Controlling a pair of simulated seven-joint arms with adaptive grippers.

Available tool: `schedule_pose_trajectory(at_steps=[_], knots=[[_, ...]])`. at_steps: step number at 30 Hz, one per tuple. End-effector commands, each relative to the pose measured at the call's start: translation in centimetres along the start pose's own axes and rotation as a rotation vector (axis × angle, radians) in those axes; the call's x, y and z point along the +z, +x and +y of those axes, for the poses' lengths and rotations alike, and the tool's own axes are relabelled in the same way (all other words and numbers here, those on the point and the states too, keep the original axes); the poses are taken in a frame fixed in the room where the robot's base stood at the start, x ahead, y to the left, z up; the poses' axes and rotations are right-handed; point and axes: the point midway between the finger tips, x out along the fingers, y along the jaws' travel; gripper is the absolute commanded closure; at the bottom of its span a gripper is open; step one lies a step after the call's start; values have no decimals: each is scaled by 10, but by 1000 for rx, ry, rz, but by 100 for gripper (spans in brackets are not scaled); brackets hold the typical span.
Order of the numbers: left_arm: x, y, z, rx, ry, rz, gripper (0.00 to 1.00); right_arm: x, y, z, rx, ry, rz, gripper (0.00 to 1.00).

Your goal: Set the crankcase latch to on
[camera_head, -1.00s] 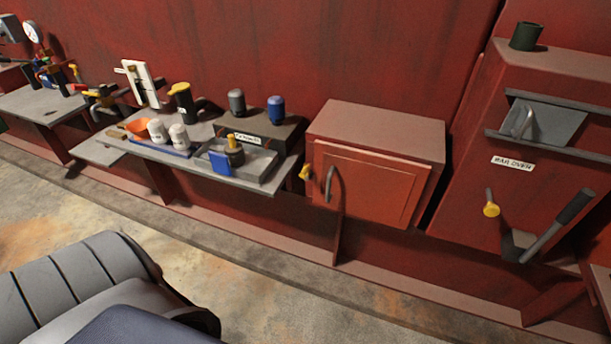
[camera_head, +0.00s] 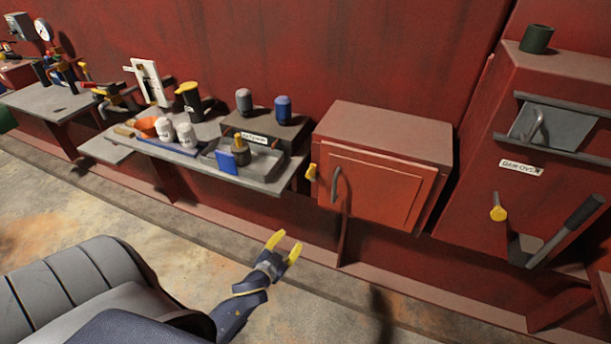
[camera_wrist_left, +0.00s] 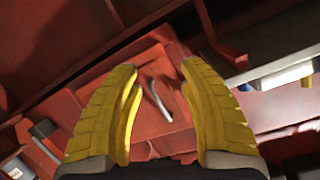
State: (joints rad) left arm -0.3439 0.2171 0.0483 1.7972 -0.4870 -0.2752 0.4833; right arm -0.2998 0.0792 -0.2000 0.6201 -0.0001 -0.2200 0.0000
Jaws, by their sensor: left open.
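A red cabinet (camera_head: 385,165) stands at the wall in the head view, with a curved grey handle (camera_head: 336,184) on its closed door. A small yellow latch (camera_head: 311,172) sits at its left front edge; I cannot read a label that names it as the crankcase latch. My left gripper (camera_head: 284,246) is open and empty, below and left of the cabinet, its yellow fingers apart. In the left wrist view the open fingers (camera_wrist_left: 160,66) frame the red door and its handle (camera_wrist_left: 160,101); the latch is not clear there. My right gripper is not in view.
The bar oven (camera_head: 548,130) stands to the right, with a yellow-ended lever (camera_head: 498,207) and a dark bar handle (camera_head: 566,232). Left of the cabinet, a grey bench (camera_head: 262,185) carries cups, jars and a labelled dark box (camera_head: 262,129). A dark seat (camera_head: 75,285) fills the lower left.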

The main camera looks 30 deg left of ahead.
Motion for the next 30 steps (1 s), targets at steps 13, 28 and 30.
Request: schedule_pose_trajectory(at_steps=[13, 28, 30], knots=[[-144, -29, -55, -95, -175, 267, 59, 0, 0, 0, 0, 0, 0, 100], [-159, 30, -62, -92, -200, 268, 59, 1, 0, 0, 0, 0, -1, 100], [-162, 42, -63, -91, -200, 268, 59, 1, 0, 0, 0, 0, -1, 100]])
